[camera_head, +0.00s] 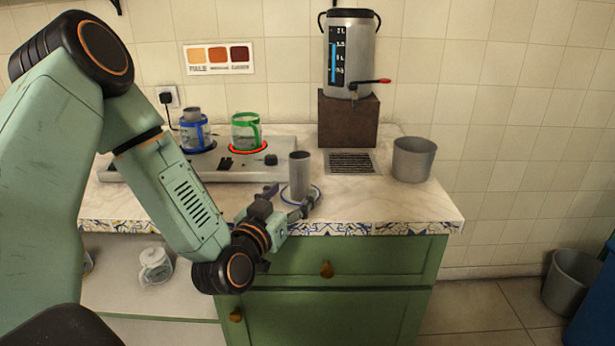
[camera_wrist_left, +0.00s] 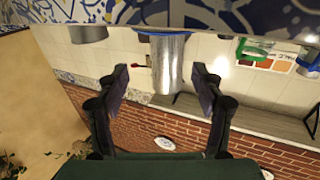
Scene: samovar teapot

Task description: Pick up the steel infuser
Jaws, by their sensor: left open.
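The steel infuser (camera_head: 299,172), a plain grey cylinder, stands upright on a blue-rimmed ring (camera_head: 319,198) near the counter's front edge. My left gripper (camera_head: 288,201) is open at the counter's front edge, just in front of the infuser, with a finger toward each side. In the left wrist view, which is upside down, the infuser (camera_wrist_left: 168,62) appears between and beyond the open fingers of the gripper (camera_wrist_left: 161,84). I cannot tell whether the fingers reach around it; no contact shows. My right gripper is not in view.
A hob (camera_head: 225,170) behind holds a blue-banded glass pot (camera_head: 196,136) with a steel cylinder on top and a green-banded pot (camera_head: 245,131) on a red-lit ring. A steel dispenser (camera_head: 350,55) stands on a brown block (camera_head: 347,120). A grey bucket (camera_head: 413,160) stands right.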

